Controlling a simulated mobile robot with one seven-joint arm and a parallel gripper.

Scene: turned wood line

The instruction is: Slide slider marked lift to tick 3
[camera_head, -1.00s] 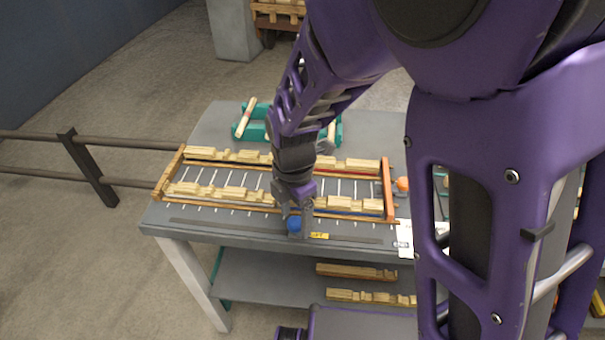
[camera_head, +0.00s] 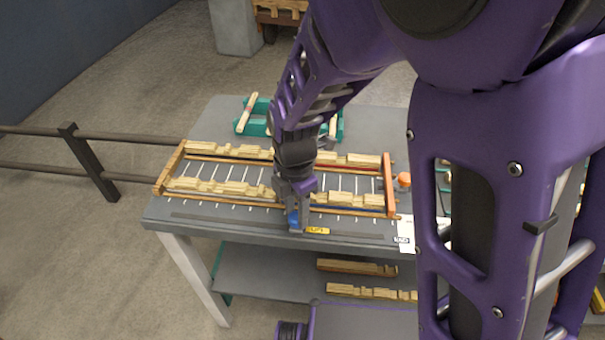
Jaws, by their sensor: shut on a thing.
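The slider (camera_head: 292,217) has a blue knob, partly hidden by my fingers, at the front edge of the grey bench. A yellow label (camera_head: 317,230) sits just right of it; its lettering is too small to read surely. A dark slot (camera_head: 220,223) runs left and right along the bench front, with a row of white ticks (camera_head: 219,206) behind it. My gripper (camera_head: 298,222) points down and is shut on the slider's blue knob, right of the slot's middle. Tick numbers cannot be read.
A wooden frame (camera_head: 388,185) with several turned wood pieces lies just behind the slot. A green stand (camera_head: 252,128) is at the back. A rail (camera_head: 88,172) stands left.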

